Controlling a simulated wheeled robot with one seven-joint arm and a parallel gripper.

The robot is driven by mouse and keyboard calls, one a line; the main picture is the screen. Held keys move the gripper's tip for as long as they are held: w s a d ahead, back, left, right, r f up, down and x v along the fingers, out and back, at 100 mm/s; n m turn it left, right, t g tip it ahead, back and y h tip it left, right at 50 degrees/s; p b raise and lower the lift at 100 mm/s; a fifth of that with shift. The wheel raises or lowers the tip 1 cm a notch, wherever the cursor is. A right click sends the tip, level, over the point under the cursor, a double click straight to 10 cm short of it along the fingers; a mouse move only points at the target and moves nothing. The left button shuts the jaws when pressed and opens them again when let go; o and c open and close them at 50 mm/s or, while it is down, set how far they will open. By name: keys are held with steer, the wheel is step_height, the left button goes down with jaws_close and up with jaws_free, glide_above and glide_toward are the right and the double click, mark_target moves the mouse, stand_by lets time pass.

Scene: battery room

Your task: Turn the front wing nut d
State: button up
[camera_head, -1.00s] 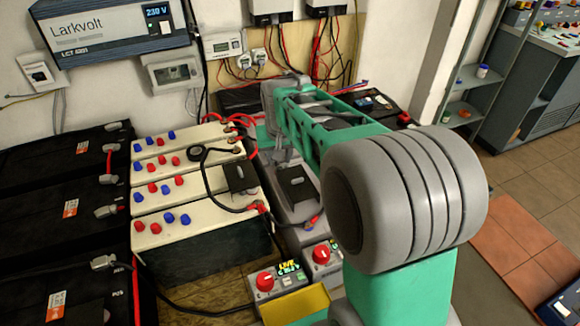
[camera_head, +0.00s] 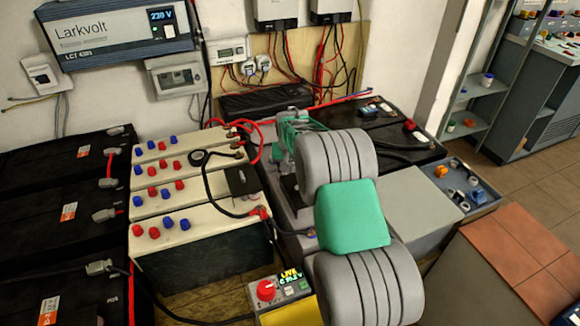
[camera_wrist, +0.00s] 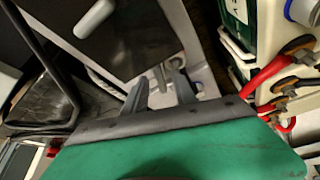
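In the wrist view, the two grey fingers of my gripper (camera_wrist: 160,88) stand apart, with a small grey upright piece (camera_wrist: 159,76) between or just beyond their tips. It may be a wing nut; I cannot tell whether the fingers touch it. A larger light grey rounded bar (camera_wrist: 95,18) lies further off on a dark panel, and I cannot tell what it is. In the head view my own arm hides the fingertips and the spot they reach, so no wing nut can be made out there.
Cream batteries (camera_head: 200,228) with red and blue caps stand left of my arm. Red cables (camera_wrist: 262,72) with brass-coloured terminals run close on the right in the wrist view. A yellow-fronted box with a red knob (camera_head: 266,290) stands in front. A grey tray (camera_head: 487,203) holds loose parts at right.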

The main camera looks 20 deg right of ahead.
steer(key=shift+c, duration=0.2)
jaws_close()
steer(key=shift+m, duration=0.3)
steer(key=m, duration=0.1)
steer(key=m+h, duration=0.1)
steer(key=m, duration=0.1)
steer(key=shift+w+a+g+b, duration=0.15)
steer(key=shift+a+g+b, duration=0.1)
steer(key=shift+g+b, duration=0.1)
steer(key=m, duration=0.2)
steer(key=m+g+h, duration=0.1)
steer(key=shift+w+a+r+m, duration=0.1)
steer(key=shift+w+m, duration=0.05)
steer(key=shift+m, duration=0.25)
steer(key=m+g+p, duration=0.1)
steer(key=m, duration=0.1)
steer(key=m+p, duration=0.2)
steer(key=shift+w+r+g+h, duration=0.1)
steer(key=shift+r+g+h, duration=0.05)
steer(key=shift+g+h, duration=0.25)
steer(key=m+p, duration=0.2)
steer(key=p, duration=0.1)
steer(key=shift+w+g, duration=0.15)
steer(key=shift+g, duration=0.2)
steer(key=shift+f+m, duration=0.2)
steer(key=shift+m, duration=0.1)
